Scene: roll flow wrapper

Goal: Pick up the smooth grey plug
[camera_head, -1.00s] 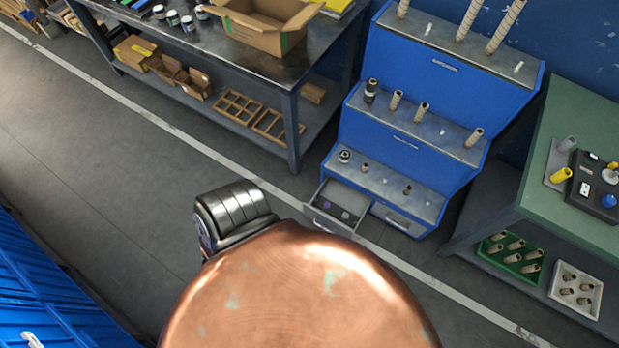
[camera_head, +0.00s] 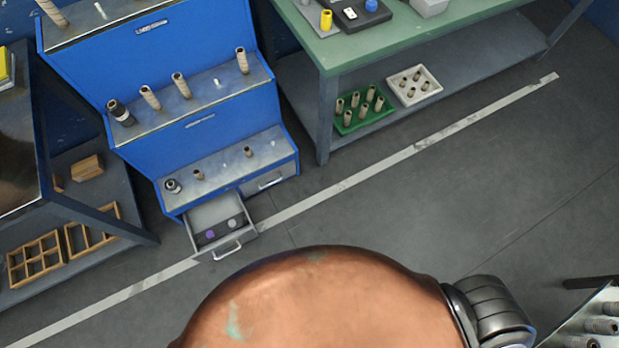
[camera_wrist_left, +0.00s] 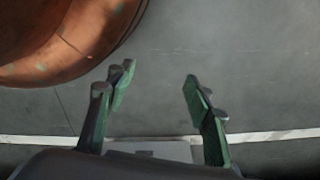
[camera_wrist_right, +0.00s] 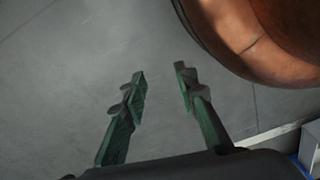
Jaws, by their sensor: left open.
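A small light grey round piece (camera_head: 232,223) lies in the open drawer (camera_head: 222,208) of the blue stepped rack, beside a purple one (camera_head: 210,234). It may be the smooth grey plug; at this size I cannot tell. My left gripper (camera_wrist_left: 160,85) is open and empty above the floor in the left wrist view. A pale grey flat thing (camera_wrist_left: 150,150) shows low between its fingers. My right gripper (camera_wrist_right: 162,85) is open and empty above bare floor in the right wrist view. Neither gripper's fingers show in the head view.
The blue stepped rack (camera_head: 205,125) holds several spools and dark parts. A green-topped table (camera_head: 385,42) stands to its right, with a green tray (camera_head: 346,128) and a white tray (camera_head: 428,76) of spools below. A dark workbench (camera_head: 22,150) is at left.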

